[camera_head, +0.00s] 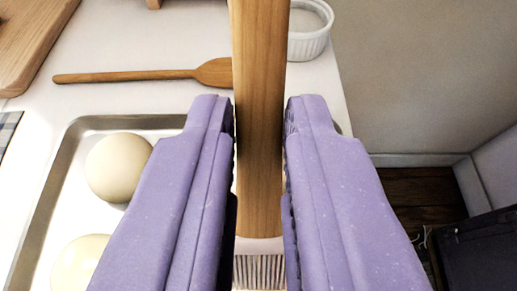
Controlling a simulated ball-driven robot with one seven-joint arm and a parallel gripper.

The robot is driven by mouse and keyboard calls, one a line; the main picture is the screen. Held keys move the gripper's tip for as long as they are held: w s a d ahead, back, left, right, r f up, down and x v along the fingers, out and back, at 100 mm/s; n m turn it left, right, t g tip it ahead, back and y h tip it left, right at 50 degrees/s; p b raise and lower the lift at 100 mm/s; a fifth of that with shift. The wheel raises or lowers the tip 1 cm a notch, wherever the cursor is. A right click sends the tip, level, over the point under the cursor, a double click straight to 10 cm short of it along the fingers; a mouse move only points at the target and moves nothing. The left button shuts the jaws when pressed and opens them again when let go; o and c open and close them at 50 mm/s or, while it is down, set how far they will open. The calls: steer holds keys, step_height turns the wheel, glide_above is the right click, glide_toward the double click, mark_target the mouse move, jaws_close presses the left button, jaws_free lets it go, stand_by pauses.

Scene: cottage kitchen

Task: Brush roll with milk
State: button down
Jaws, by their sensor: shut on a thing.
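My gripper (259,125) has two purple fingers shut on the wooden handle of a brush (259,60). The handle runs up out of the top of the picture. A pale band and bristles (260,272) show between the fingers at the bottom edge. A pale, round roll (117,167) lies on a metal tray (62,150) at the left. A second roll (80,264) is below it, partly hidden by the left finger. A white ribbed ramekin (309,40) with whitish contents stands behind the handle at the upper right. I cannot tell whether the bristles touch anything.
A wooden spoon (140,76) lies on the white counter (150,40) behind the tray. A wooden board (30,40) is at the upper left, with a checked cloth (8,130) below it. The counter ends at the right, with dark floor (415,195) beyond.

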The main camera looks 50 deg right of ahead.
steer(key=shift+s+a, duration=0.1)
steer(key=shift+s+a, duration=0.2)
steer(key=shift+a, duration=0.05)
steer(key=shift+d, duration=0.1)
steer(key=shift+w+d+f, duration=0.1)
steer(key=shift+w+d, duration=0.5)
steer(key=shift+d, duration=0.1)
steer(key=shift+s+a, duration=0.15)
steer(key=shift+a, duration=0.05)
steer(key=shift+s+a, duration=0.45)
steer(key=shift+a, duration=0.15)
steer(key=shift+w+d, duration=0.1)
steer(key=shift+d, duration=0.05)
steer(key=shift+w+d, duration=0.2)
